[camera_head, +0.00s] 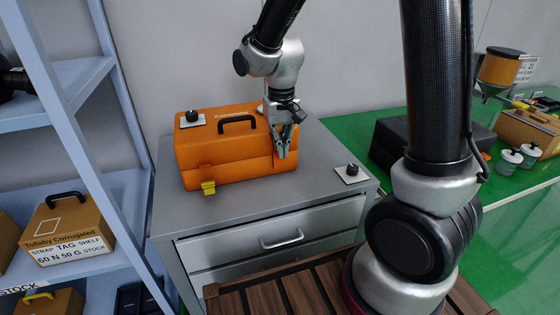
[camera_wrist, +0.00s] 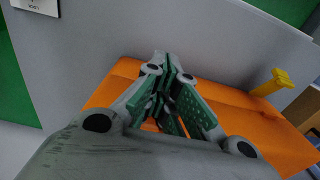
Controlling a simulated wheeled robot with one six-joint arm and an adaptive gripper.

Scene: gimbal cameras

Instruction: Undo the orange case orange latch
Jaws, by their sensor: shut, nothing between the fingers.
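The orange case (camera_head: 225,150) sits closed on a grey cabinet, with a black handle (camera_head: 238,122) on its lid. A yellow latch (camera_head: 208,187) is on the left of its front; it also shows in the wrist view (camera_wrist: 270,83). My gripper (camera_head: 282,152) is at the right end of the case's front, pointing down, close to the seam between lid and base. In the wrist view my gripper's fingers (camera_wrist: 167,65) are together and hold nothing, over the orange surface (camera_wrist: 225,112). The orange latch cannot be made out clearly; my fingers cover that part of the front.
The grey cabinet (camera_head: 330,180) has free top at the right, where a black knob on a white plate (camera_head: 351,171) stands. A similar knob (camera_head: 192,117) is on the case's left. A blue shelf (camera_head: 75,80) stands left, a green bench (camera_head: 520,210) right.

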